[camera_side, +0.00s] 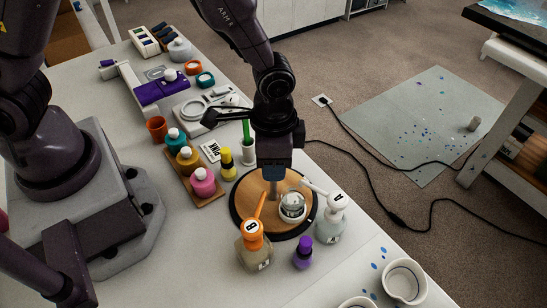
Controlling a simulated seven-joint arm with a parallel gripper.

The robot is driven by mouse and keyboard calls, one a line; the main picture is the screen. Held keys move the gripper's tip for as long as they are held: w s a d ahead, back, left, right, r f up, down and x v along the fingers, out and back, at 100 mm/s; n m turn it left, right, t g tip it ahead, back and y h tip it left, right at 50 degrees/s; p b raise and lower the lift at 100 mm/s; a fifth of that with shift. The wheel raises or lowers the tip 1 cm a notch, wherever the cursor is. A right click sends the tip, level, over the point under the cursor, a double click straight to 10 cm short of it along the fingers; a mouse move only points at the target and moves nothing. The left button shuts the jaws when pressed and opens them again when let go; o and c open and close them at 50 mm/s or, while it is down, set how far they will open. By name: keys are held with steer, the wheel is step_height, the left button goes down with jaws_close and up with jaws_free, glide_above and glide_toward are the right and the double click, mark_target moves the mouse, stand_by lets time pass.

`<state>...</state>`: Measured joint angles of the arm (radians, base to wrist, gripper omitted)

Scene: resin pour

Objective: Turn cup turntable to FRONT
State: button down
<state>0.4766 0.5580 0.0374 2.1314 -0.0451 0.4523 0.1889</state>
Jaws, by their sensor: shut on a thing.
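The cup turntable (243,205) is a round wooden disc with a dark rim, on the white table near its right edge. A clear cup (292,206) with pale contents stands on its right part. My gripper (273,186) points down over the disc and is shut on a peg-like grey post (273,190) near the disc's middle. The fingertips are small and partly hidden, so the exact grip is unclear. No FRONT mark can be made out on the disc.
White cups (404,282) stand at lower right.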

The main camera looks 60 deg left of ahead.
steer(key=shift+r+n, duration=0.1)
steer(key=shift+n, duration=7.8)
steer(key=c, duration=0.7)
jaws_free()
steer(key=shift+c, duration=0.2)
step_height(320, 180, up, 13)
